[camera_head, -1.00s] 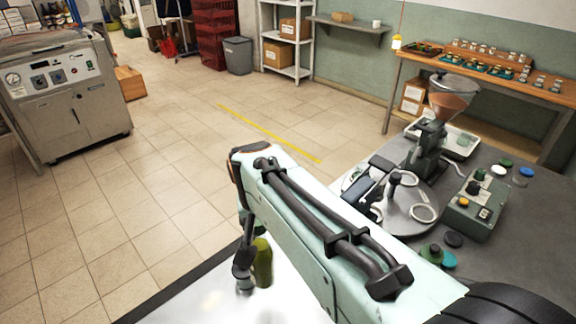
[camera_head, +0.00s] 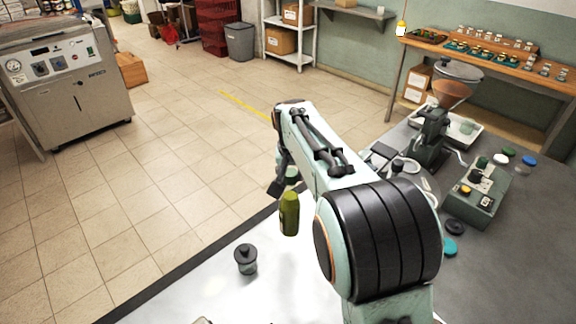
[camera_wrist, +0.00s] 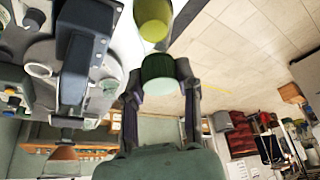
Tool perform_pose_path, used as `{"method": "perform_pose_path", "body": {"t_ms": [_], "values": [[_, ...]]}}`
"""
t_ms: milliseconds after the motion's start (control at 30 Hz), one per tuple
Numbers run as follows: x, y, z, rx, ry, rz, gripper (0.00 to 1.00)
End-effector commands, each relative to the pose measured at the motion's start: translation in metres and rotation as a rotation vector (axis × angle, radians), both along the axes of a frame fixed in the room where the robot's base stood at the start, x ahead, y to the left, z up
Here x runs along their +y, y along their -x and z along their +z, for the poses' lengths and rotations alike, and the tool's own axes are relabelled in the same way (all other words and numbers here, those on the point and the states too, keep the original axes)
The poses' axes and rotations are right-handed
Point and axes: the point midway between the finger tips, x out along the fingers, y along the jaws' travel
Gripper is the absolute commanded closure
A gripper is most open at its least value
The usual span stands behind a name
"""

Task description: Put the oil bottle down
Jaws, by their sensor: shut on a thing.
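The oil bottle (camera_head: 289,216) is olive green and hangs roughly upright below my gripper (camera_head: 286,180) in the head view. In the wrist view, the bottle's yellow-green body (camera_wrist: 153,20) shows at the top edge, cut off by the frame. Its dark green cap with a pale end lies between the two fingers of my gripper (camera_wrist: 160,84), which is shut on it. Behind the bottle in the head view is the white tabletop (camera_head: 205,292). I cannot tell whether the bottle's base touches it.
A small black-lidded jar (camera_head: 246,261) stands on the white top, left of and nearer than the bottle. A grey worktop at right carries a hopper machine (camera_head: 433,135), a control box (camera_head: 478,200) and loose lids.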

Motion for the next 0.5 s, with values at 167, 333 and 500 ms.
{"method": "perform_pose_path", "body": {"t_ms": [167, 333, 500], "values": [[0.005, -0.023, -0.031, 0.003, 0.001, -0.001, 1.0], [0.008, -0.037, -0.047, 0.001, 0.001, -0.001, 1.0], [0.01, -0.044, -0.057, 0.001, 0.0, 0.0, 1.0]]}}
